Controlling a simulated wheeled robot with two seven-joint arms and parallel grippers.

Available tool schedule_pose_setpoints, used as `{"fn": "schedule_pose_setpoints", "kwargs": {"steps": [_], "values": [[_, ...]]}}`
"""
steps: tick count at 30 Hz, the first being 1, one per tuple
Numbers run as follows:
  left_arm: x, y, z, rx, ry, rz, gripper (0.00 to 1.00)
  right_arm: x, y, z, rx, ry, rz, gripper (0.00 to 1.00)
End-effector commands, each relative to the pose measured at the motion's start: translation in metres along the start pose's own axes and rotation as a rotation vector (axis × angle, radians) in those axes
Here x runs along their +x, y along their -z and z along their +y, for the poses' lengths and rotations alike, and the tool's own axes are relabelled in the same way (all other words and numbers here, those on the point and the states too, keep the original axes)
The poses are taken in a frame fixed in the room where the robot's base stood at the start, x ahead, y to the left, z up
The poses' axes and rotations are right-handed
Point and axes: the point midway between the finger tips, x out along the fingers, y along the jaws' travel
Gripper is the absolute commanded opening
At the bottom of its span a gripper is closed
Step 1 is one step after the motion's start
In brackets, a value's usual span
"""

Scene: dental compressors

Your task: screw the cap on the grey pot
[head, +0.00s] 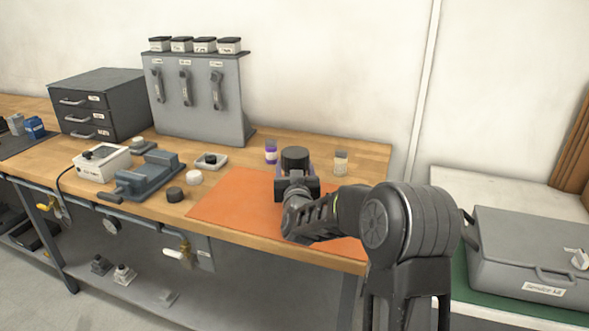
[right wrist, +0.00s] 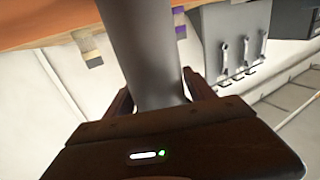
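My right gripper (head: 296,183) is over the orange mat (head: 228,197). In the right wrist view a smooth grey cylinder, seemingly the grey pot (right wrist: 147,55), fills the space between the two fingers (right wrist: 158,98), which lie against its sides. In the head view the pot's dark round top (head: 295,156) shows just beyond my gripper; I cannot tell whether that is a cap or the bare top. A black cap (head: 175,194) and a white cap (head: 194,177) lie on the bench left of the mat. My left gripper is out of view.
A purple bottle (head: 270,152) and a pale jar (head: 340,162) stand behind the mat, either side of the pot. A small tray (head: 211,162), a blue-grey vise (head: 150,177) and a white box (head: 102,163) stand left. A grey case (head: 530,258) is at right.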

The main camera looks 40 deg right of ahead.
Motion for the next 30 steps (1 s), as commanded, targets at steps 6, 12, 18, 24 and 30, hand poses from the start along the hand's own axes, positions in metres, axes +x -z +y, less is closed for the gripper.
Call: {"fn": "schedule_pose_setpoints", "kwargs": {"steps": [6,12,18,24,30], "values": [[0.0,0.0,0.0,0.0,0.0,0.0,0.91,0.0,0.0,0.0,0.0,0.0,0.0,0.72],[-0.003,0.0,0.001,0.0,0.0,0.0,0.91,0.0,0.003,0.0,0.0,0.0,0.0,0.72],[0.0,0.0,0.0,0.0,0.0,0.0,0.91,-0.017,0.003,0.0,0.002,0.001,0.001,0.72],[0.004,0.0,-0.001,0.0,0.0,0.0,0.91,-0.054,0.002,0.0,0.002,0.001,0.001,0.72],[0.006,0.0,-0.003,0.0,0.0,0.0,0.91,-0.094,0.002,0.0,0.001,0.001,0.0,0.72]]}}
